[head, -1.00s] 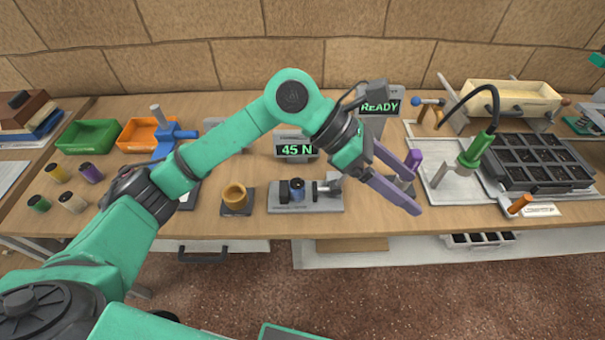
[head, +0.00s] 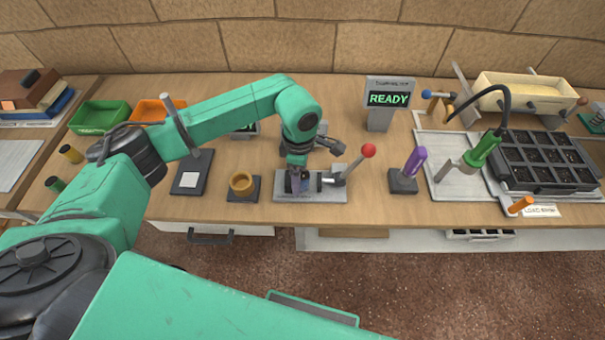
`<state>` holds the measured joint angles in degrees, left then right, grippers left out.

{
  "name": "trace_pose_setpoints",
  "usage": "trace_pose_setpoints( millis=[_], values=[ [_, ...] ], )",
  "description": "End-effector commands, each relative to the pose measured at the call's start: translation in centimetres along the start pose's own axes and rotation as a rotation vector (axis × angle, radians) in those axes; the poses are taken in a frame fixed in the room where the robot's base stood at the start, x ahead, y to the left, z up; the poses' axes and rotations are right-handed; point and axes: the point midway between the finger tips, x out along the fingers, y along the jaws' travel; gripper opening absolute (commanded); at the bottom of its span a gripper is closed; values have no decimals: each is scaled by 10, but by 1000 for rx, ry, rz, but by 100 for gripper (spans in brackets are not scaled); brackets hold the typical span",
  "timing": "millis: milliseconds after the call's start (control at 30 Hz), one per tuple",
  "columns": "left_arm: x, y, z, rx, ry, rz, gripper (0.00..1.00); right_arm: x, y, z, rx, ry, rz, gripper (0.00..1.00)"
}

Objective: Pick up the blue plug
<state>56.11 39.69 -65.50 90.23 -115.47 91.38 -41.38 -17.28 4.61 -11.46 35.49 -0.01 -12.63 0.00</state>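The blue plug (head: 304,185) sits in the grey clamp fixture (head: 330,198) near the front of the bench. It is mostly covered by my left gripper, with only a sliver of blue showing. My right gripper is not in view.
A red-knobbed lever (head: 368,150) rises at the fixture's right end. A brown ring cup (head: 241,184) stands left of it, and a purple-handled block (head: 404,182) stands right. The READY display (head: 389,99) is behind. Bare bench lies between these.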

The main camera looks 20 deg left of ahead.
Motion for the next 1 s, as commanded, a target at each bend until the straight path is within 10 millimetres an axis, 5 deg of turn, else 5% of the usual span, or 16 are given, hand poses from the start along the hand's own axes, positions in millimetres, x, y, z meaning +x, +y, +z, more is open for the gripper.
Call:
trace_pose_setpoints(
  millis=[300, 500, 833, 1000],
  values=[
    [15, 0, 1, 2, -2, 1, 79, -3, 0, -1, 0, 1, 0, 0],
    [14, 0, 1, 1, -2, 1, 2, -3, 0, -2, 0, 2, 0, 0],
    [11, 0, 1, 1, -3, 2, 0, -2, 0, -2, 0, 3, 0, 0],
    [-8, 2, 1, 0, -4, 6, 0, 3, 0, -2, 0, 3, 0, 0]
  ],
)
